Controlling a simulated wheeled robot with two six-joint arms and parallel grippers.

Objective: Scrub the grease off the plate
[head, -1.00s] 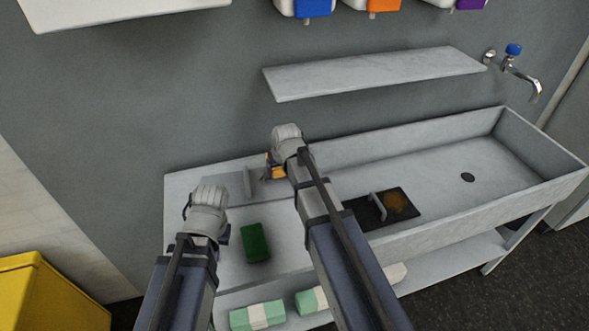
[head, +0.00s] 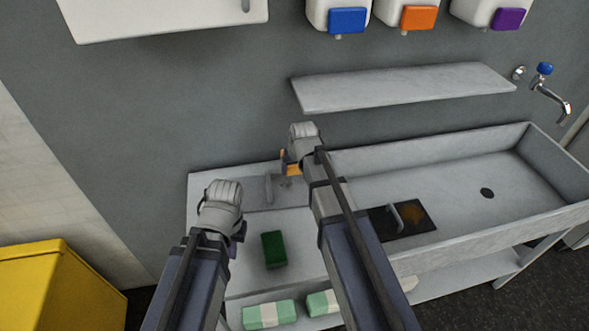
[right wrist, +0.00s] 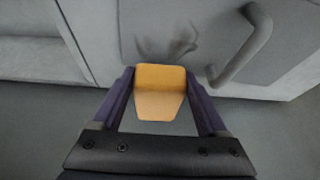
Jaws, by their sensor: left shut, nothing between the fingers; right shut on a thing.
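My right gripper (head: 288,163) is shut on an orange-yellow block (right wrist: 160,78), perhaps a sponge or scraper; it shows between the fingers in the right wrist view. It is at the back of the counter, by a light grey plate (head: 254,195) with an upright handle and a dark smudge. The smudge also shows on the plate in the right wrist view (right wrist: 150,20). A black plate (head: 383,227) with a handle and an orange-brown stain lies further right, partly behind my right arm. My left gripper (head: 239,236) is shut and empty, left of a green block (head: 274,252).
The sink basin (head: 455,190) with a drain hole is at the right, under a tap (head: 550,90). A wall shelf (head: 400,87) hangs above. Green-and-white packs (head: 268,314) lie on the lower shelf. A yellow bin (head: 60,285) stands at the left.

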